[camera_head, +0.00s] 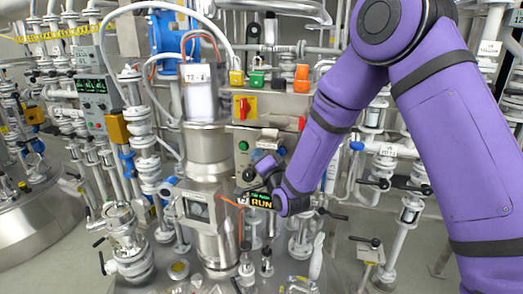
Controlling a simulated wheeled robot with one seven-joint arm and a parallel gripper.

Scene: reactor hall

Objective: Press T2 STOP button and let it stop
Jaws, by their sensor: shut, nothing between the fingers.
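My purple arm reaches in from the upper right. My dark gripper (254,180) is shut and empty, in front of the grey control panel behind the steel column. A lit display reading RUN (261,201) shows just below the gripper, partly covered by it. A green button (243,146) shows on the panel, left of and above the gripper. I cannot make out the T2 STOP button; my gripper and wrist hide part of the panel. Whether the fingertips touch anything cannot be told.
A steel column (209,150) with a gauge box (197,207) stands just left of the gripper. A red-and-yellow switch (245,107) sits above. Another control box (95,93) stands at the left. Pipes and valves crowd all around, with little free room.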

